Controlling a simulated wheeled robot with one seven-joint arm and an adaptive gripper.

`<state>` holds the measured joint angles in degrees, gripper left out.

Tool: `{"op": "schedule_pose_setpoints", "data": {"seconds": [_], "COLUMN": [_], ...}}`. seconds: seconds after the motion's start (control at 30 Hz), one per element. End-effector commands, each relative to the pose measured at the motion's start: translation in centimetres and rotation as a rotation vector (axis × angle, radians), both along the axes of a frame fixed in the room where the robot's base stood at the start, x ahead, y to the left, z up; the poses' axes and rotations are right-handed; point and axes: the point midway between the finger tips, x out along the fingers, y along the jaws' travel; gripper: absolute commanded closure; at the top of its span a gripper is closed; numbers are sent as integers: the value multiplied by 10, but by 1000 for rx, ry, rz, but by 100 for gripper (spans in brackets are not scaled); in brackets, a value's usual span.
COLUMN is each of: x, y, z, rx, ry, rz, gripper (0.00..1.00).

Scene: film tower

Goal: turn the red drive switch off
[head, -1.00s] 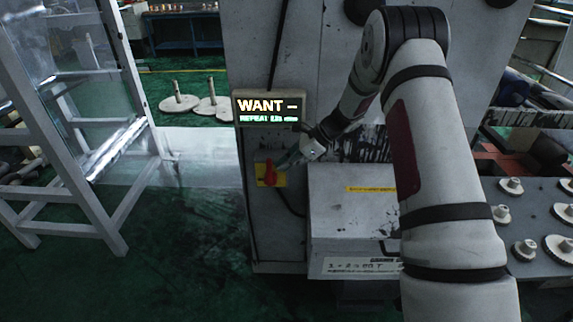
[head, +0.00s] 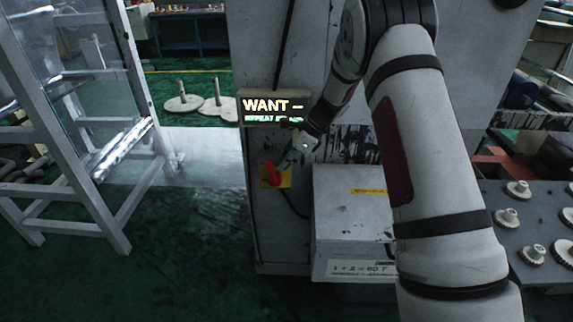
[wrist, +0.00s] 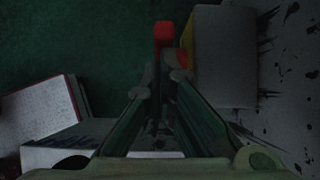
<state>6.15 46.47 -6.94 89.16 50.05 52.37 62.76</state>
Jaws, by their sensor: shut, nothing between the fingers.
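The red drive switch (head: 271,173) is a red handle on a yellow plate (head: 286,178), on the front of the grey machine cabinet. In the wrist view the red handle (wrist: 164,33) stands out to the left of the yellow plate (wrist: 187,42), just beyond my fingertips. My gripper (head: 284,160) comes in from the upper right, with its tips close to the handle. In the wrist view my gripper (wrist: 163,82) is shut with nothing held. I cannot tell whether the tips touch the handle.
A lit display box (head: 272,107) reading "WANT" sits just above the switch. A light grey box (head: 350,205) juts out to the right below my arm. A grey metal frame (head: 100,215) stands at left. A table (head: 520,225) with gears is at right. Green floor is open at lower left.

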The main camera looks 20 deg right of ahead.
Motion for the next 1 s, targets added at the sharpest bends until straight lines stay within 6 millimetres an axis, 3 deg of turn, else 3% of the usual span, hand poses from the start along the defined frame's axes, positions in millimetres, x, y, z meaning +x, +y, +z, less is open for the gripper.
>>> {"op": "schedule_pose_setpoints", "data": {"seconds": [0.4,1.0], "x": [6,15], "y": [18,46], "z": [4,2], "rx": [-50,-473], "ry": [16,149], "rz": [2,8], "gripper": [100,100]}}
